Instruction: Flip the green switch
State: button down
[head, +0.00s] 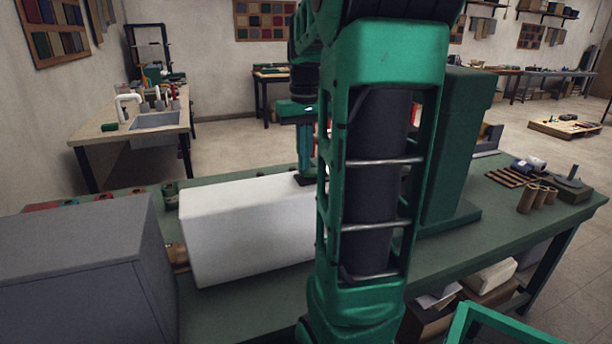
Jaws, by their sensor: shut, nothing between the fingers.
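No green switch can be made out in the head view; my arm covers the middle of the picture and may hide it. My gripper (304,179) points down at the far top edge of a white block (245,230), small in the picture and partly behind my arm. Its fingers look shut with nothing seen between them. I cannot tell whether it touches the block or is above or behind it. A small dark green item (170,190) stands left of the block, too small to identify.
The green workbench (500,238) carries a large grey box (75,265) at front left and a tall green housing (465,140) right of my arm. Brown cylinders (530,198), a slatted piece (512,181) and a dark round base (572,186) sit at the right end.

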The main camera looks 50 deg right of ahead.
jog(key=shift+f, duration=0.3)
jog(key=shift+r, duration=3.5)
jog(key=s+a+f, duration=1.4)
jog(key=a+f, duration=0.3)
jog(key=f, duration=0.1)
jog(key=shift+a, duration=0.35)
